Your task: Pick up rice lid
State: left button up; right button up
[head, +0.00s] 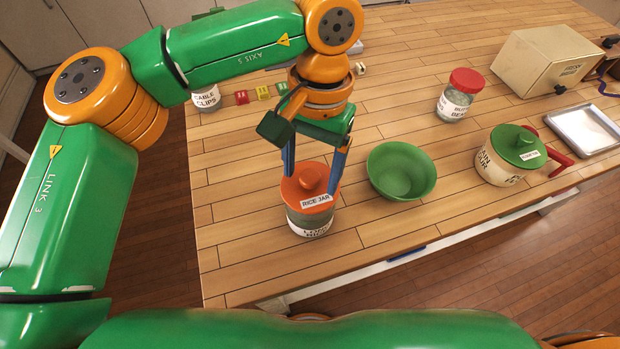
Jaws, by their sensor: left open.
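I cannot tell whether the fingers touch the lid. My right gripper is not in view.
A green bowl (401,171) stands just right of the jar. Further right are a pot with a green lid (517,145), a red-lidded jar (459,96), a beige box (547,62) and a metal tray (582,130). A "CABLE CLIPS" jar (206,98) and small coloured blocks (262,93) lie behind.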

aim_at(311, 174)
pick_arm(q)
jog(key=shift+w+a+f, duration=0.1)
jog(key=shift+w+f, duration=0.05)
jog(key=shift+f, duration=0.1)
jog(key=shift+w+f, duration=0.1)
jog(key=shift+w, duration=0.2)
jog(key=shift+c, duration=0.4)
jog(key=shift+s, duration=0.25)
jog(key=c, duration=1.1)
grip_shut()
jog(key=shift+w, duration=0.1)
jog(key=shift+r, duration=0.35)
notch_tip(311, 174, up, 4)
jog(key=shift+r+b, duration=0.15)
jog(key=shift+b, duration=0.25)
notch_tip(311, 174, up, 5)
jog(key=shift+r+p, duration=0.1)
jog(key=shift+p, duration=0.7)
